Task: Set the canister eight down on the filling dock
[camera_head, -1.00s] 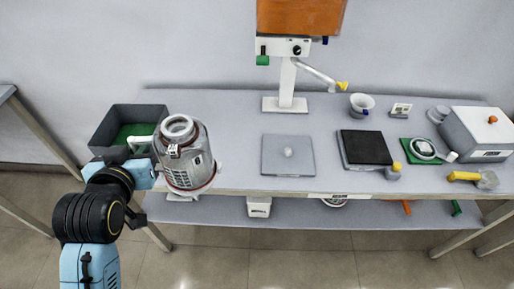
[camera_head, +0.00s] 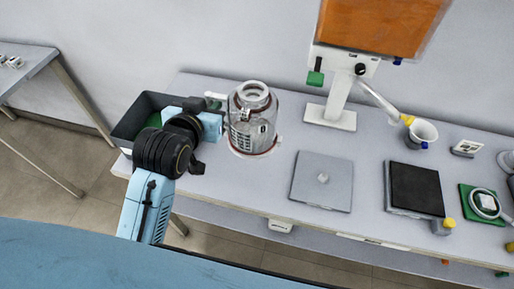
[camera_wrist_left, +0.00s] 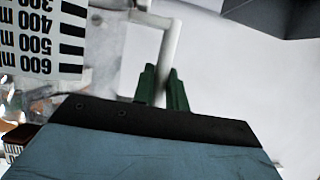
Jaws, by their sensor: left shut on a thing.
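The canister (camera_head: 252,125) is a clear vessel with a white ring top, a reddish base rim and a printed millilitre scale. It looks upright over the left part of the table; I cannot tell whether its base touches. In the left wrist view its scale (camera_wrist_left: 42,40) shows at upper left. My left gripper (camera_wrist_left: 163,92) has green fingers shut on its white handle (camera_wrist_left: 168,48). In the head view the left gripper (camera_head: 214,118) is left of the canister. My right gripper is out of view.
A white stand (camera_head: 335,112) with an orange tank (camera_head: 380,28) and a spout rises behind the plate. A white funnel cup (camera_head: 422,132) and a black pad (camera_head: 415,188) are further right. Bare tabletop lies between canister and plate.

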